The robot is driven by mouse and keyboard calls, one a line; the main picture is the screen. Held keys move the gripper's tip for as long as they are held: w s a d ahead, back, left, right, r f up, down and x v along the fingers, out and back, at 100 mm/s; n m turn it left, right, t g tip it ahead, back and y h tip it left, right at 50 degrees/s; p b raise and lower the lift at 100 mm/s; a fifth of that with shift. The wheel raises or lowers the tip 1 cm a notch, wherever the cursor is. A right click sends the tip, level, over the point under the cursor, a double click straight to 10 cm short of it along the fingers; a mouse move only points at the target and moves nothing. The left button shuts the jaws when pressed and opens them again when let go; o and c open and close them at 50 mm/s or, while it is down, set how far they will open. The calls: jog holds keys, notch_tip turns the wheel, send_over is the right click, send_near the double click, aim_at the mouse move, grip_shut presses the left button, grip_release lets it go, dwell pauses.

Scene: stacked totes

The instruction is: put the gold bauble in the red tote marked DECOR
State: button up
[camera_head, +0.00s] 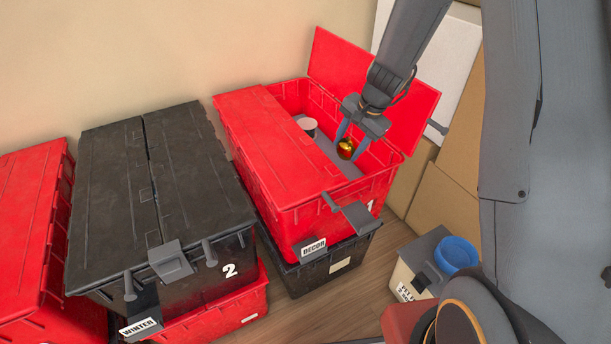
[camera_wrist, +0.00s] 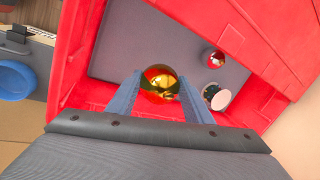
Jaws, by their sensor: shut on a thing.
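The gold bauble (camera_head: 346,148) is shiny and hangs between the two fingers of my gripper (camera_head: 352,142). In the wrist view the bauble (camera_wrist: 160,84) sits between the fingertips of my gripper (camera_wrist: 160,96), which is shut on it. The red tote marked DECOR (camera_head: 320,222) has one lid half raised and the other half shut. My gripper is over the open half, with the bauble at or within the opening; its height above the grey floor (camera_wrist: 150,40) is hard to tell.
Inside the tote are a white-topped round item (camera_head: 308,125) and a small red shiny ball (camera_wrist: 213,59). The raised lid flap (camera_head: 345,75) stands behind my gripper. A black tote marked WINTER (camera_head: 150,200) is to the left. A pale bin with a blue item (camera_head: 457,252) stands front right.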

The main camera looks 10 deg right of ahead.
notch_tip(320, 180, down, 10)
jog(key=b, duration=0.3)
jog(key=shift+a+f, duration=0.1)
jog(key=shift+f, duration=0.15)
jog(key=shift+f+b, duration=0.15)
jog(key=shift+b, duration=0.3)
jog(key=o, duration=1)
